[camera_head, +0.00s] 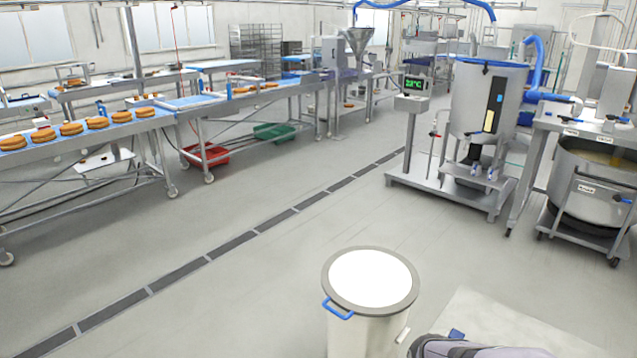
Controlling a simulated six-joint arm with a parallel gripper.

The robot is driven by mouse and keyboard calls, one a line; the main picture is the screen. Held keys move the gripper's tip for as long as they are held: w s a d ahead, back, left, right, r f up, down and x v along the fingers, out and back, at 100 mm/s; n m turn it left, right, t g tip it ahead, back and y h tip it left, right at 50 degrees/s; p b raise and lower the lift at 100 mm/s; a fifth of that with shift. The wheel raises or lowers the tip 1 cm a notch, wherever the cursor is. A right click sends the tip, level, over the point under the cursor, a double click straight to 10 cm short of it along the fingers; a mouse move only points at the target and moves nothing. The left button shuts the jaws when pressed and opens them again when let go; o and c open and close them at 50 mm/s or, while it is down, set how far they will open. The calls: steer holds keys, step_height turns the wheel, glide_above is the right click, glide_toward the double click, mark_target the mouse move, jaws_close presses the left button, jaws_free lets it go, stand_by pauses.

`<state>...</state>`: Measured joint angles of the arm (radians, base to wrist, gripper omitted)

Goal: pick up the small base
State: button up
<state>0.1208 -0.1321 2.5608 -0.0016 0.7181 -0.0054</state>
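Several golden-brown filled rounds (97,123) stand in a row on the near conveyor (90,143) at the left, far from the camera. More small brown rounds (240,90) show further along the line. They are too small in view to tell which, if any, is the small base. My gripper is not in view. A dark grey, rounded piece at the bottom edge, right of centre, looks like part of my arm.
A white bin (368,320) with a blue handle stands close in front. A red crate (206,156) and a green crate (274,131) lie under the conveyors. A steel tank (484,100) and a wheeled vat (592,190) stand at the right. A drain strip (232,245) crosses the clear grey floor.

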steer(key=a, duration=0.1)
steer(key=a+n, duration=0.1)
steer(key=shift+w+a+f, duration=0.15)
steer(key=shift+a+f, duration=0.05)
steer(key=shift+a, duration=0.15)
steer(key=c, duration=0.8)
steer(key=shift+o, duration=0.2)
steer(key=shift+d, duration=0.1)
